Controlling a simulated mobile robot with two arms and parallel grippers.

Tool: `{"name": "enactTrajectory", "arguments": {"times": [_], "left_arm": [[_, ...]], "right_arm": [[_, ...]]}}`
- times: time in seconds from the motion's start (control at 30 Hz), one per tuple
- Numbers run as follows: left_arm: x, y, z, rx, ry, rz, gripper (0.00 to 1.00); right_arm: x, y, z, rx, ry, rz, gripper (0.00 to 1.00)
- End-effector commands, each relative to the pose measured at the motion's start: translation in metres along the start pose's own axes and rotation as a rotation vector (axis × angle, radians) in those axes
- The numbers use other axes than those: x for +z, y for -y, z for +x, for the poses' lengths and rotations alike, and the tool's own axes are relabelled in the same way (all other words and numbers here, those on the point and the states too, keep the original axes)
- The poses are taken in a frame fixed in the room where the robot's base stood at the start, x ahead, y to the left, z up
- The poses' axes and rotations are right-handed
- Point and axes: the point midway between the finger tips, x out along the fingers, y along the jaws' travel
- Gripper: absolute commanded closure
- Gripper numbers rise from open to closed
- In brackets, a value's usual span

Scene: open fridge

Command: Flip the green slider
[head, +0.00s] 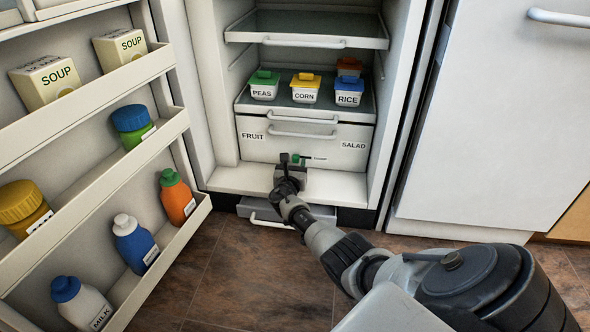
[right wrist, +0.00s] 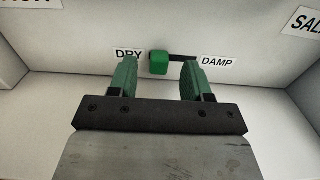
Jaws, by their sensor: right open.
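The green slider (right wrist: 158,62) sits at the left end of a dark horizontal slot (right wrist: 183,56) on the white drawer front. The DRY label (right wrist: 128,53) is on its left and the DAMP label (right wrist: 217,62) on its right. My right gripper (right wrist: 159,66) is open, with one finger on each side of the slider and gaps on both sides. I cannot tell how far the fingertips are from the panel. In the head view, the slider (head: 296,158) shows small beside my right gripper (head: 293,161). My left gripper is not in view.
The drawer front (head: 265,150) carries FRUIT and SALAD labels and has a handle above. Tubs of peas (head: 264,86), corn (head: 305,88) and rice (head: 348,92) stand on the shelf above. The open fridge door (head: 100,180) holds bottles and soup cartons at the left.

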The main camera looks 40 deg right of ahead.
Motion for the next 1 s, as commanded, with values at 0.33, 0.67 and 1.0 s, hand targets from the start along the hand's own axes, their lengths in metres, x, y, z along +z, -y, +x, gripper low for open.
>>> {"name": "enactTrajectory", "arguments": {"times": [0.33, 0.67, 1.0], "left_arm": [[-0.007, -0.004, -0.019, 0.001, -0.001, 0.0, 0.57], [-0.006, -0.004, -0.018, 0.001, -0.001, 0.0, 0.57], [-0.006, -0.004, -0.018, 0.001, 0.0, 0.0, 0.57]], "right_arm": [[-0.001, 0.0, 0.022, -0.001, -0.001, -0.001, 0.51], [0.0, 0.0, 0.022, 0.0, -0.001, -0.001, 0.68], [0.0, 0.0, 0.021, 0.0, -0.001, -0.001, 1.0]]}}
